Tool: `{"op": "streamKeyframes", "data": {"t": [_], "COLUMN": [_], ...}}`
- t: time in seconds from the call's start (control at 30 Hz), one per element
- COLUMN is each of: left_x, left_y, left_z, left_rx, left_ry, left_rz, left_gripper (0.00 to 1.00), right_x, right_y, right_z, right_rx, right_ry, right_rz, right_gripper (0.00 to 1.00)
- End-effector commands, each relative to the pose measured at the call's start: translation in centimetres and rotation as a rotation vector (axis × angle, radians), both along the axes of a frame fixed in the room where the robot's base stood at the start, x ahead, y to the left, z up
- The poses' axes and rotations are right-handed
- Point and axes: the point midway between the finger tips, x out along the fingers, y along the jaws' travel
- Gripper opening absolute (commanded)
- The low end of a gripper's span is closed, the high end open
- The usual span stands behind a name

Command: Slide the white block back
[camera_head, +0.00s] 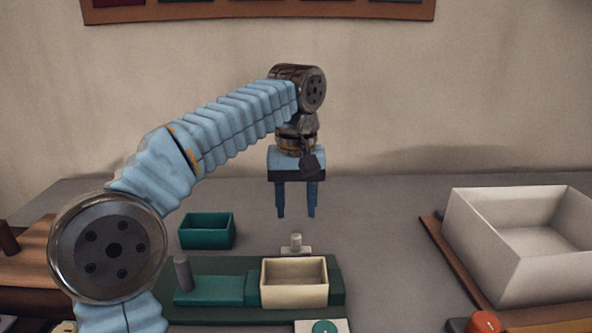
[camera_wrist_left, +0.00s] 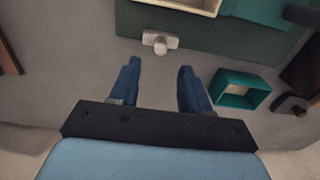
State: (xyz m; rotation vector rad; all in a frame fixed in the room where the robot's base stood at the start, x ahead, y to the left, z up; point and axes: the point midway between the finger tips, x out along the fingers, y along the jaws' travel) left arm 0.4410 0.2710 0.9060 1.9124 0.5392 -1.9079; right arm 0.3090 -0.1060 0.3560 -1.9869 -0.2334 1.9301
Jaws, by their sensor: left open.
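A small white block (camera_head: 296,250) with a grey-white knob stands just behind the cream open box (camera_head: 295,293), at the rear edge of the green base (camera_head: 215,308). In the left wrist view the white block (camera_wrist_left: 160,41) lies just beyond my fingertips. My left gripper (camera_head: 296,212) points down, open and empty, above and apart from the white block. Its two blue fingers (camera_wrist_left: 160,66) also show in the left wrist view. The block's lower front is hidden by the cream box in the head view. My right gripper is not in view.
A small teal open box (camera_head: 207,231) stands left of the block. A large white bin (camera_head: 480,255) on a brown board is at the right. A green slab with a grey peg (camera_head: 183,273) sits on the base's left. Grey table behind the block is clear.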

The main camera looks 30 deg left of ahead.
Motion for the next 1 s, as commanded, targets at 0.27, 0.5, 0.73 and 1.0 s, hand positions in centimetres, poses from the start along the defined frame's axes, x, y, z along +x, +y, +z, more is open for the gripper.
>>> {"op": "streamKeyframes", "data": {"t": [0.27,0.5,0.73,1.0], "left_x": [0.2,0.1,0.0,0.0], "left_y": [0.0,0.0,0.0,0.0], "left_z": [5.1,6.5,7.0,6.9], "left_rx": [-0.003,-0.001,0.001,0.001], "left_ry": [0.002,0.0,-0.002,-0.002], "left_rz": [-0.001,-0.001,0.001,0.001], "left_gripper": [0.47,0.47,0.47,0.47], "right_x": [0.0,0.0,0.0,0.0], "right_y": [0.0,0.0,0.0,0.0], "right_z": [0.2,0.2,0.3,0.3], "right_rx": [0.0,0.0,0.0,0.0], "right_ry": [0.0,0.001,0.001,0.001], "right_rz": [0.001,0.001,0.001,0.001], "right_gripper": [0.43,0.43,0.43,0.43]}}
